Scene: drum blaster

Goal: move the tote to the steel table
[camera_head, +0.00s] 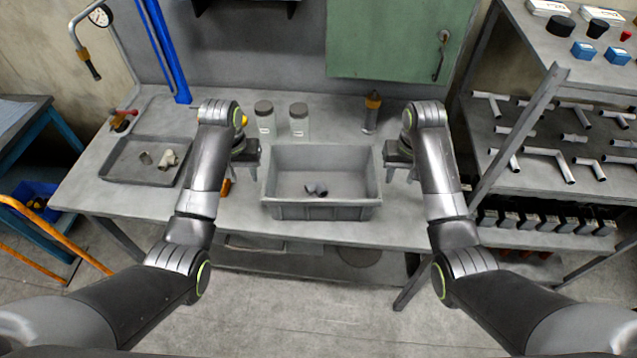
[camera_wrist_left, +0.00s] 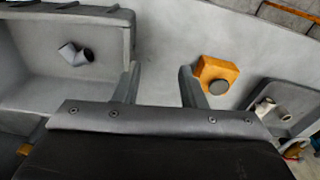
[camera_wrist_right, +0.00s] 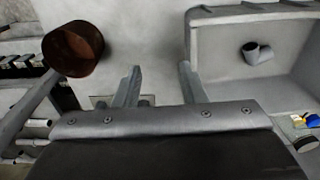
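The grey tote (camera_head: 320,211) is an open rectangular bin with a dark grey elbow fitting (camera_head: 316,190) inside. It stands on a grey metal table (camera_head: 400,228) near the front edge. My left gripper (camera_head: 239,178) is open and empty just left of the tote. In the left wrist view the fingers (camera_wrist_left: 160,84) are apart, beside the tote's rim (camera_wrist_left: 127,45). My right gripper (camera_head: 403,174) is open and empty just right of the tote. In the right wrist view its fingers (camera_wrist_right: 159,80) are apart, beside the tote's wall (camera_wrist_right: 198,42). Neither gripper visibly touches it.
A shallow tray (camera_head: 125,183) with fittings lies at the left. An orange item (camera_wrist_left: 217,73) sits near my left gripper. A shelf rack (camera_head: 540,90) with pipes stands at the right.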

